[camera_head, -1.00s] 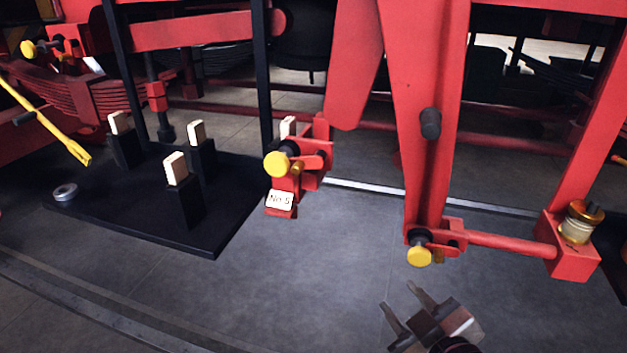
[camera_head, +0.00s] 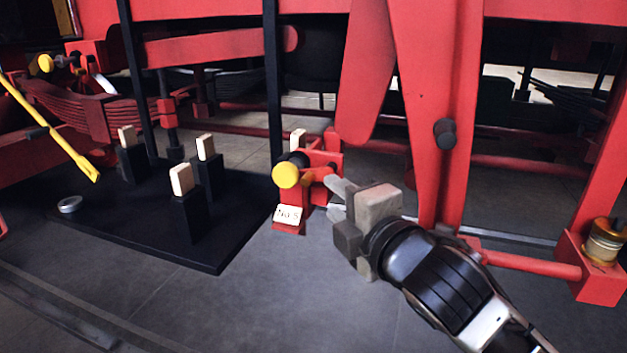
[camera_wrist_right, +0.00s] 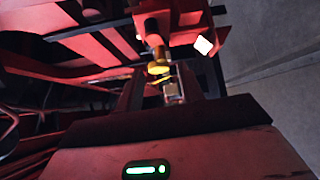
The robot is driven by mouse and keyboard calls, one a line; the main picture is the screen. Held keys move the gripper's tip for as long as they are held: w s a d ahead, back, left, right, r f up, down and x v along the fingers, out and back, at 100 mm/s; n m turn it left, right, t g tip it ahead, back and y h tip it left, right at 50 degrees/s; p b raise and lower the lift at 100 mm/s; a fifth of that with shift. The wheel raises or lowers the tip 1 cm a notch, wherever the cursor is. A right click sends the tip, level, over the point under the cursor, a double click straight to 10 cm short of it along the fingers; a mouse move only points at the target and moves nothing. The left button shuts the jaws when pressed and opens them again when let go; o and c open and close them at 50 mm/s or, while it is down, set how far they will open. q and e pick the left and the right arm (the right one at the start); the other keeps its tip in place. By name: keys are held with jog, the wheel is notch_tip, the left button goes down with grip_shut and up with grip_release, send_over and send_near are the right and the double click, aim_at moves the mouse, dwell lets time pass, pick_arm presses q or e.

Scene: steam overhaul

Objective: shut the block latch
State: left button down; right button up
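A red block with a round yellow knob (camera_head: 286,174) and a small latch piece beside it stands near the middle of the head view. A white "No 5" tag (camera_head: 287,214) is on its lower part. My right gripper (camera_head: 333,198) is just right of this block, its two fingers apart and pointing at it, with nothing between them. I cannot tell if a finger touches the latch. In the right wrist view the yellow knob (camera_wrist_right: 157,50) and the white tag (camera_wrist_right: 204,45) show ahead. My left gripper is not in view.
A black base plate (camera_head: 130,230) with several black posts with pale tops stands at left. A yellow bar (camera_head: 50,130) leans at far left. A red upright beam (camera_head: 432,90) rises behind my right arm. A brass-capped glass cup (camera_head: 603,240) sits at far right.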

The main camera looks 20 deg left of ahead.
aim_at(312, 180)
jog(key=x, duration=0.8)
jog(key=shift+w+a, duration=0.1)
jog(key=shift+w, duration=0.05)
